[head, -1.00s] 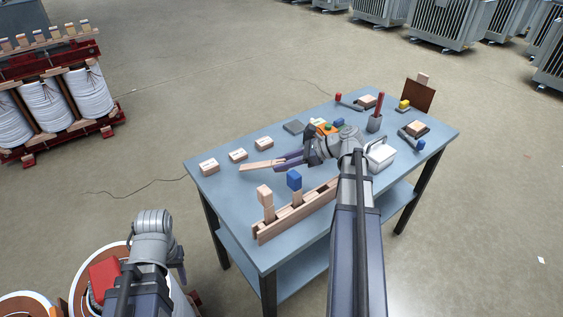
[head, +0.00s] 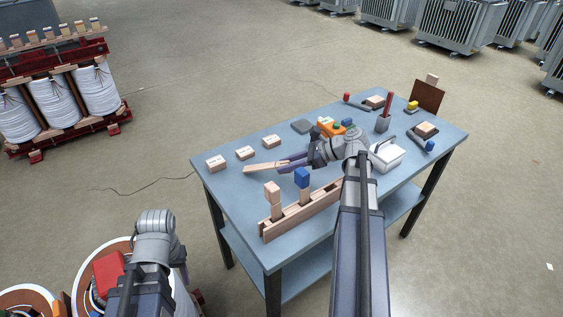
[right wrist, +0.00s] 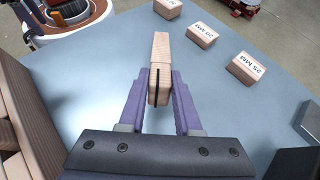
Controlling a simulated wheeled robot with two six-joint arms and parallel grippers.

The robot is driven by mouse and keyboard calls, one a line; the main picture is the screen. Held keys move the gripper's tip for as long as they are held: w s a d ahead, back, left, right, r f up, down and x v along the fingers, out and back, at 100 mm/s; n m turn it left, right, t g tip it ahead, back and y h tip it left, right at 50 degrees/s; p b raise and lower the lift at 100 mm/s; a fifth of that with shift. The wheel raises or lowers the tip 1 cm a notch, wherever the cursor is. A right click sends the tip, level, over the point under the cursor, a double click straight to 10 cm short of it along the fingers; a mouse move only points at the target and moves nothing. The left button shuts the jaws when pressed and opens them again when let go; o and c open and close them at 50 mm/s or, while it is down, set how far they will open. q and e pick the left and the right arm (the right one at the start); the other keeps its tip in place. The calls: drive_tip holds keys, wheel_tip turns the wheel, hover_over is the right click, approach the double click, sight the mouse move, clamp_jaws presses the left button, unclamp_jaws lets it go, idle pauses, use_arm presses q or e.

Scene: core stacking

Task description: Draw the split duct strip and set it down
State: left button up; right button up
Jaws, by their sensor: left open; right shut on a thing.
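My right gripper (head: 280,166) is shut on a pale wooden strip (head: 259,169), which points left over the table's left part. In the right wrist view the strip (right wrist: 161,55) sits between the purple fingers and has a dark slit along its near part. I cannot tell whether the strip touches the table. A long wooden rack (head: 295,216) stands at the table's front edge, with a wood-topped upright (head: 272,192) and a blue-topped upright (head: 302,178) in it. My left gripper (head: 178,258) is low, left of the table; its fingers are hard to make out.
Labelled wooden blocks lie on the blue table (head: 225,190), including one marked 20 MM (right wrist: 202,36) and one marked 25 MM (right wrist: 247,67). An orange thing (head: 330,129), a red-handled pot (head: 383,122) and a white box (head: 385,157) stand farther right. The table's left end has bare room.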

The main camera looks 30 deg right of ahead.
use_arm(q)
drive_tip(key=shift+f, duration=0.55)
use_arm(e)
drive_tip(key=o, duration=0.7)
drive_tip(key=shift+s+d+f, duration=0.2)
drive_tip(key=shift+d+f, duration=0.2)
drive_tip(key=shift+f, duration=0.35)
drive_tip(key=shift+o, duration=0.2)
drive_tip(key=shift+s+d+r+p, duration=0.35)
drive_tip(key=shift+r+p, duration=0.25)
drive_tip(key=shift+p, duration=0.2)
drive_tip(key=p+v, duration=0.3)
drive_tip(key=v, duration=0.2)
drive_tip(key=shift+s+r+p, duration=0.15)
drive_tip(key=shift+r+p, duration=0.25)
drive_tip(key=shift+d+r+p, duration=0.25)
drive_tip(key=shift+p, duration=0.05)
use_arm(q)
drive_tip(key=r, duration=0.2)
drive_tip(key=d+r, duration=0.1)
drive_tip(key=r, duration=0.2)
drive_tip(key=shift+w+d+r, duration=0.1)
drive_tip(key=shift+d+r, duration=0.1)
drive_tip(key=shift+r, duration=0.2)
use_arm(e)
drive_tip(key=shift+s+d+r, duration=0.1)
drive_tip(key=shift+s+r, duration=0.05)
drive_tip(key=shift+w+d, duration=0.1)
drive_tip(key=shift+w, duration=0.1)
